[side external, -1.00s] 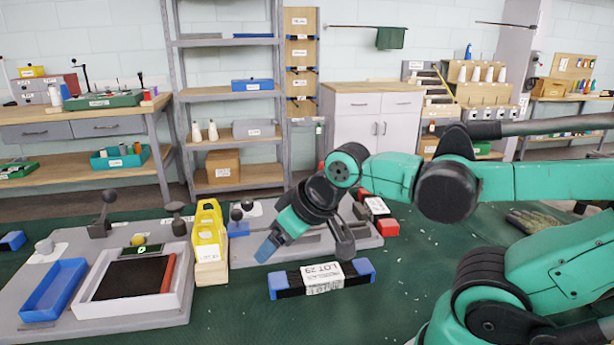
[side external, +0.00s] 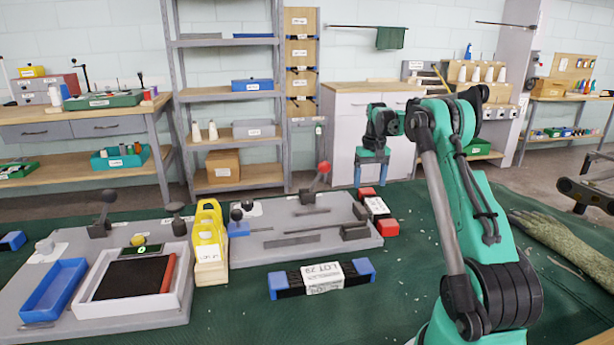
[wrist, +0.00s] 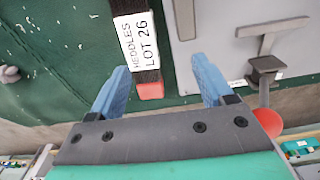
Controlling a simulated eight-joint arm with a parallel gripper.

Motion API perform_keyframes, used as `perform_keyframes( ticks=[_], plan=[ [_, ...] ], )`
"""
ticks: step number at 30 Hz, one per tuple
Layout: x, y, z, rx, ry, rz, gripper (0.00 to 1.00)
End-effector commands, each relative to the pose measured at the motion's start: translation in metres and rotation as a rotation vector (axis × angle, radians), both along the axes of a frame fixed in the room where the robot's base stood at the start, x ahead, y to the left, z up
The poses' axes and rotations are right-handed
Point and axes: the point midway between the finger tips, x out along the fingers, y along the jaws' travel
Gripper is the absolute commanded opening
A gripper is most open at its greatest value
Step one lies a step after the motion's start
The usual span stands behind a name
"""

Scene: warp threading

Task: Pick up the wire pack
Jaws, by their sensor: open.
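Two dark wire packs with white labels lie on the green surface. The blue-ended pack (side external: 323,278), labelled LOT 29, lies at the front centre in the side view. The red-ended pack (side external: 377,207) lies farther back, at the right end of the grey fixture board. In the wrist view the red-ended pack (wrist: 138,42) reads HEDDLES LOT 26, and one red end shows near my fingers. My gripper (side external: 371,172) is open with blue fingers pointing down, beyond the red-ended pack in the side view. In the wrist view my gripper (wrist: 160,68) is empty, its fingers on either side of that end.
The grey fixture board (side external: 280,252) carries metal bars and a red-knobbed lever (side external: 322,168); the red knob (wrist: 268,122) is close to my right finger in the wrist view. A yellow holder (side external: 210,238) and a white tray (side external: 90,305) stand left. A patterned glove (side external: 570,240) lies right.

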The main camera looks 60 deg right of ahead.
Motion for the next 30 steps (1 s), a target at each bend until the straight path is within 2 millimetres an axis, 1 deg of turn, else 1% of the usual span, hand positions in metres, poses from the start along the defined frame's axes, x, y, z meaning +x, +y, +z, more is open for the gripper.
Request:
perform_keyframes(
  ticks=[1,5,8,12,16,21,27,28,29,30],
  plan=[
    [-0.008,-0.009,-0.007,0.011,0.008,-0.023,0.74],
    [-0.019,-0.02,-0.017,0.03,0.019,-0.05,0.74],
    [-0.02,-0.021,-0.027,0.032,0.021,-0.053,0.74],
    [-0.02,-0.02,-0.048,0.031,0.021,-0.052,0.74],
    [-0.019,-0.02,-0.064,0.031,0.021,-0.052,0.74],
    [-0.019,-0.02,-0.073,0.03,0.02,-0.051,0.74],
    [-0.019,-0.02,-0.073,0.03,0.02,-0.051,0.74],
    [-0.019,-0.02,-0.073,0.03,0.02,-0.051,0.68],
    [-0.019,-0.02,-0.073,0.03,0.02,-0.051,0.59],
    [-0.019,-0.02,-0.073,0.03,0.02,-0.051,0.48]
  ],
)
